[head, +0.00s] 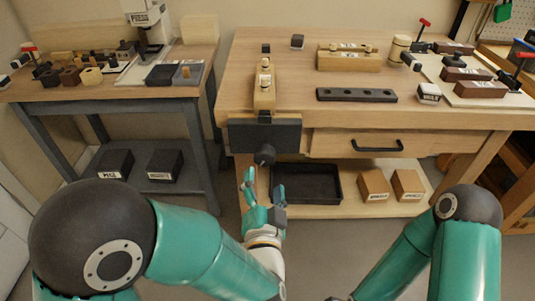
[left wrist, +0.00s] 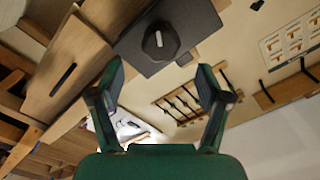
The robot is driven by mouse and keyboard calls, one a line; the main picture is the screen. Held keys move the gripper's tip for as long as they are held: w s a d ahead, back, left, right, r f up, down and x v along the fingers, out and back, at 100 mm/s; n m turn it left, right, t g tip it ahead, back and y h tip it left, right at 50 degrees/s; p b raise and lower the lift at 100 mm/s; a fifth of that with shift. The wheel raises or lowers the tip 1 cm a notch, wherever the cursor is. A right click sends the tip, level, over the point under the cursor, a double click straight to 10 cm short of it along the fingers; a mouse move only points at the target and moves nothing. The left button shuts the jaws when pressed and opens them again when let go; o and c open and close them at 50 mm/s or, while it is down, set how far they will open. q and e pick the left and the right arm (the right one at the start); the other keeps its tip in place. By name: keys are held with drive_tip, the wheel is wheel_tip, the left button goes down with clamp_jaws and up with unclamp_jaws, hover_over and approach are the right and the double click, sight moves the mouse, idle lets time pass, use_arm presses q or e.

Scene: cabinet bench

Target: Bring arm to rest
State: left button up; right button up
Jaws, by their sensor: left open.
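My left gripper (head: 264,184) is open and empty in the head view. It is in front of the workbench (head: 240,75), below the vise (head: 264,136) on the bench's front edge. Its two fingers point up and away from me. In the left wrist view the open fingers (left wrist: 160,76) stand wide apart with nothing between them. The vise's dark plate and round knob (left wrist: 160,41) show beyond them. My right arm reaches in from the lower right of the head view, and its gripper is not visible.
A black tray (head: 305,198) and two cardboard boxes sit on the lower shelf. A drawer with a black handle (head: 377,147) is shut under the bench top. A side table (head: 110,92) with small parts stands at the left. Floor between my arms is clear.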

use_arm(q)
drive_tip(key=w+a+f+n+g+y, duration=0.2)
drive_tip(key=w+a+f+g+y, duration=0.15)
drive_tip(key=a+f, duration=0.9)
drive_tip(key=s+a+f+n+g, duration=0.2)
drive_tip(key=s+a+f+g, duration=0.15)
drive_tip(key=a+f, duration=0.5)
drive_tip(key=s+d+f+n+g+h, duration=0.2)
drive_tip(key=s+f+g, duration=0.1)
drive_tip(key=s+f, duration=0.25)
drive_tip(key=s+d+f+n+g+h, duration=0.1)
drive_tip(key=s+d+f+g+h, duration=0.2)
drive_tip(key=f, duration=0.4)
drive_tip(key=s+d+f+n+g+h, duration=0.25)
drive_tip(key=s+d+g, duration=0.2)
drive_tip(key=s, duration=0.65)
wheel_tip(320, 180, up, 23)
drive_tip(key=n+p, duration=0.1)
drive_tip(key=p, duration=2.1)
